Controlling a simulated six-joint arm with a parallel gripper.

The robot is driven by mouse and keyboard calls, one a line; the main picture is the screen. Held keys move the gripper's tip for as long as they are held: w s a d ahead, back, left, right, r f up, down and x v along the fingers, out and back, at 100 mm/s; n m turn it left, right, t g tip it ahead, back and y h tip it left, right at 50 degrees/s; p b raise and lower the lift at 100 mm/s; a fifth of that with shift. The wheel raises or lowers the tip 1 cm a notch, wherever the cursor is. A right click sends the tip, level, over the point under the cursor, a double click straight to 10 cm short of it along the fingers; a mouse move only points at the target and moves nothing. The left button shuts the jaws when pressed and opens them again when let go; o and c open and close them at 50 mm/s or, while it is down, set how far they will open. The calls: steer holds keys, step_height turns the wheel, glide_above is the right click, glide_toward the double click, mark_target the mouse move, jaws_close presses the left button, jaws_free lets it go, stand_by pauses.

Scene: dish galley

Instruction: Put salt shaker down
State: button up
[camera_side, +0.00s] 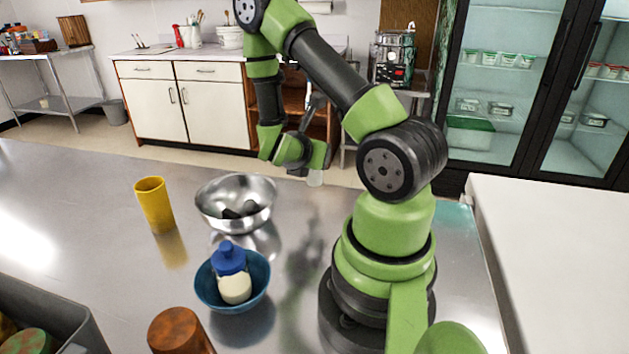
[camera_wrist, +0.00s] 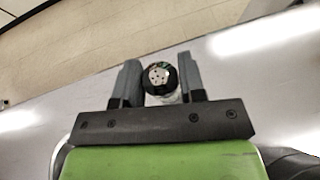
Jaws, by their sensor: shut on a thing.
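The salt shaker (camera_wrist: 160,78) is upright between the two fingers of my gripper (camera_wrist: 159,88) in the wrist view, its dark-rimmed, holed top facing the camera. The fingers are shut on its sides. In the side view my gripper (camera_side: 304,172) is at the far side of the steel counter (camera_side: 110,225), right of the steel bowl. The pale body of the shaker (camera_side: 315,179) shows just below it. It appears held above the counter, but the exact gap to the surface cannot be told.
A steel bowl (camera_side: 209,212) holds dark items. A yellow cup (camera_side: 154,205) stands left of it. Nearer is a blue bowl (camera_side: 205,290) with a blue-capped bottle (camera_side: 232,278) in it. A brown cup (camera_side: 178,332) and grey crate (camera_side: 60,318) are in front. Counter left of the yellow cup is clear.

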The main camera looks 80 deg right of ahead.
mark_target(311, 175)
steer(key=shift+f, duration=2.7)
steer(key=o, duration=1)
steer(key=shift+f, duration=0.1)
steer(key=shift+c, duration=0.2)
